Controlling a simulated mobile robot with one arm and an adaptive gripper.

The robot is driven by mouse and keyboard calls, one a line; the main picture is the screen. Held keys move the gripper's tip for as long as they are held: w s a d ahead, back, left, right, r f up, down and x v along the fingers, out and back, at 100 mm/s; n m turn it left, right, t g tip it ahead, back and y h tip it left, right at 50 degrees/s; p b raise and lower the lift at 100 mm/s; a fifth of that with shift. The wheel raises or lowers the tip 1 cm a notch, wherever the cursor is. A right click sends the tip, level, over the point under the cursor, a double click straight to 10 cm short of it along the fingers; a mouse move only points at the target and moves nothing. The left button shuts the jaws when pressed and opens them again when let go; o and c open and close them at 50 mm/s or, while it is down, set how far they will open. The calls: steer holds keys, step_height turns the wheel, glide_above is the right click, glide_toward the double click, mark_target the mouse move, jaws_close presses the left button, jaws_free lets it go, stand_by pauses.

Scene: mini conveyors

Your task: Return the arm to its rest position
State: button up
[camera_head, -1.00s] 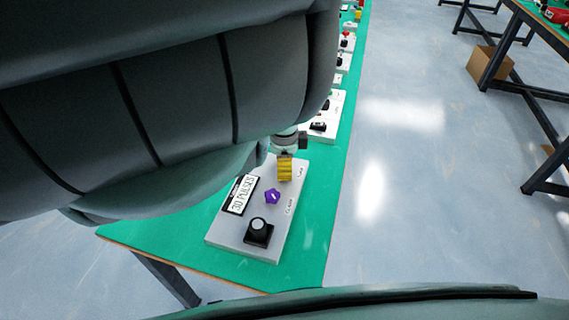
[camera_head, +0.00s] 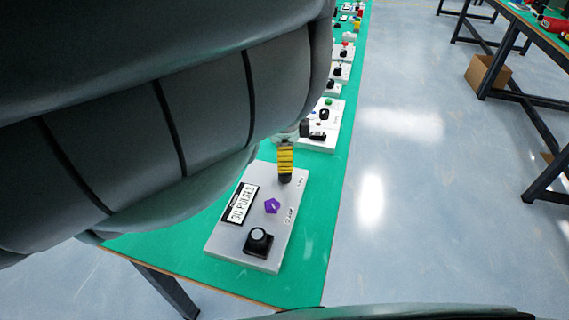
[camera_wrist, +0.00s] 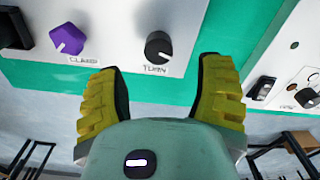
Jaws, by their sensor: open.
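My gripper (camera_wrist: 160,90) is open and empty in the wrist view, its two yellow ribbed fingers apart. A black TURN knob (camera_wrist: 158,47) stands on the white panel (camera_wrist: 113,72) beyond the gap between the fingertips; I see no contact with it. A purple CLAMP knob (camera_wrist: 68,40) is to its left. My large dark arm covers the left of the head view.
The panel lies on a green table (camera_head: 310,255), with a "30 PULSES" display (camera_head: 240,203). More panels (camera_head: 325,125) stand in a row beyond. The floor right of the table is clear up to another table, with a cardboard box (camera_head: 485,75) under it.

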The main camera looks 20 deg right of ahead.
steer(key=shift+s+a+r, duration=0.1)
steer(key=shift+r, duration=0.45)
